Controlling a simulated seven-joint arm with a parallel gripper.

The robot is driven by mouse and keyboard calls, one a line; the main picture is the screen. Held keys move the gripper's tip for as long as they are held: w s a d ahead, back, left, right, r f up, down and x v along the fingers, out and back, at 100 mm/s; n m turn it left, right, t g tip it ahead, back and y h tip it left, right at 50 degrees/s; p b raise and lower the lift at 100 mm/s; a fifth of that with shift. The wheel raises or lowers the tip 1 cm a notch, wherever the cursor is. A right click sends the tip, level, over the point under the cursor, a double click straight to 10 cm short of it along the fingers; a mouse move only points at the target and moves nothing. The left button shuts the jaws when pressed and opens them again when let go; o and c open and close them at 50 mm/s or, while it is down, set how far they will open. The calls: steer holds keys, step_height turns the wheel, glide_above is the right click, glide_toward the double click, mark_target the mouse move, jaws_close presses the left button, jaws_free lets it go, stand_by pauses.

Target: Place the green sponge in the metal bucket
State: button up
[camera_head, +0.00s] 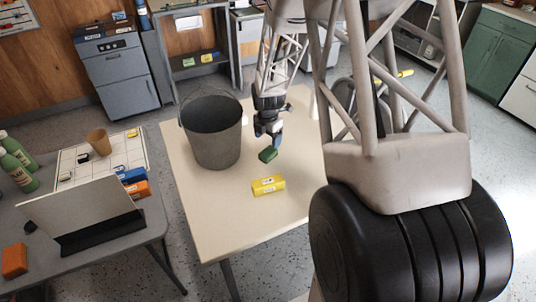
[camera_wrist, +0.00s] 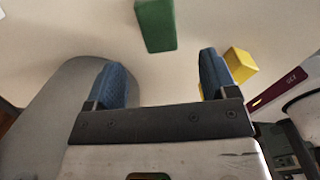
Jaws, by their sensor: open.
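The green sponge (camera_head: 268,155) is a small block on the cream table, just right of the metal bucket. My gripper (camera_head: 275,137) is above and close to it, pointing down. In the wrist view the sponge (camera_wrist: 156,25) lies ahead of the two blue fingertips, roughly in line with the gap between them. My gripper (camera_wrist: 160,75) is open with nothing between its fingers. The grey metal bucket (camera_head: 212,135) stands upright on the table with its mouth open; its grey side (camera_wrist: 55,115) fills the lower left of the wrist view.
A yellow block (camera_head: 268,185) lies on the table (camera_head: 225,220) in front of the sponge; it also shows beside the right finger (camera_wrist: 240,64). The table's front part is clear. A grey desk (camera_head: 90,255) with bottles, a cup and a panel stands at left.

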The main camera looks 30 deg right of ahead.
mark_target(268, 151)
steer(key=shift+f, duration=0.1)
steer(key=shift+f, duration=1.2)
steer(key=shift+f, duration=0.1)
steer(key=shift+f, duration=2.5)
steer(key=c, duration=1.1)
steer(key=shift+o, duration=0.2)
steer(key=shift+r, duration=0.2)
